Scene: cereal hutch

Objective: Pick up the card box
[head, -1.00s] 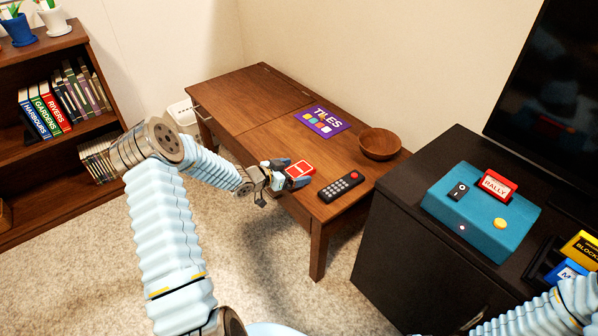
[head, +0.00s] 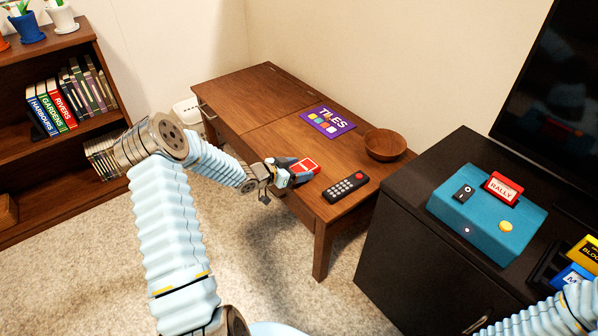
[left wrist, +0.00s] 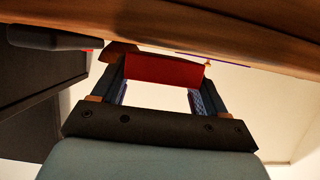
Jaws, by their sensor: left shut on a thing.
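The card box (head: 306,166) is small and red with a pale mark on its face. In the head view it is at the front edge of the wooden desk. My left gripper (head: 295,171) is shut on it, one finger on each side. In the left wrist view the red card box (left wrist: 165,69) sits between the two fingers (left wrist: 163,85). I cannot tell whether the box touches the desktop. My right gripper is out of view; only part of that arm shows at the lower right.
The wooden desk (head: 262,118) also holds a black remote (head: 345,187) close by on the right, a purple TILES box (head: 328,121) and a wooden bowl (head: 384,145). A dark cabinet (head: 440,190) with a teal device (head: 485,215) stands at right. A bookcase (head: 75,140) stands at left.

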